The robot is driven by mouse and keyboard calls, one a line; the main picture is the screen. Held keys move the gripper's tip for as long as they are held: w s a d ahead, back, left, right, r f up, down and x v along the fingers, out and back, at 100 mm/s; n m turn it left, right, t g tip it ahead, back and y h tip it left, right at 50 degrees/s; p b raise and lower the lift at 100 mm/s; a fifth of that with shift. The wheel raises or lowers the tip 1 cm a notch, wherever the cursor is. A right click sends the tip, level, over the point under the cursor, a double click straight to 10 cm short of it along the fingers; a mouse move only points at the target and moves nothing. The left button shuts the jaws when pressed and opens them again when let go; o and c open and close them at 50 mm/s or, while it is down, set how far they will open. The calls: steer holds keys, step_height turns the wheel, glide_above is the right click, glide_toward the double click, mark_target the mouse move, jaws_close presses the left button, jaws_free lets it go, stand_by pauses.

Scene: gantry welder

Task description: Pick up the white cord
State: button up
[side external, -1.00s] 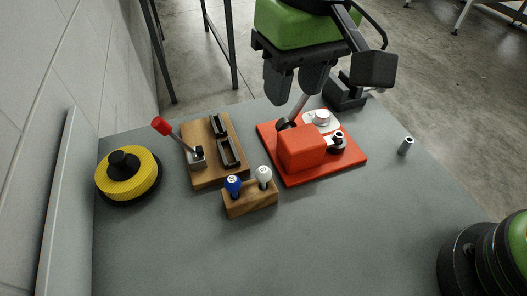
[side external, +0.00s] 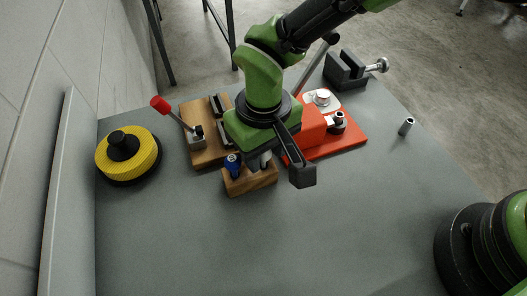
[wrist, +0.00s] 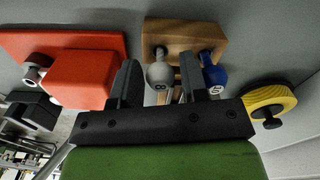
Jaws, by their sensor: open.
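No cord is plainly visible. My gripper (wrist: 158,64) is open, over the block. In the wrist view the white head appears between its two fingers, with the blue head just outside the right finger. In the side view my gripper hides the fingers and most of the white piece (side external: 265,161).
A red fixture (side external: 345,147) stands right of the block. A wooden board (side external: 200,158) with a red-knobbed lever (side external: 160,104) is behind left. A yellow round piece (side external: 140,150) sits at far left, a dark vise (side external: 345,70) at the back. The front table is clear.

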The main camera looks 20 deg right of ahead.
steer(key=shift+f, duration=0.55)
steer(key=c, duration=0.7)
steer(key=shift+r, duration=0.1)
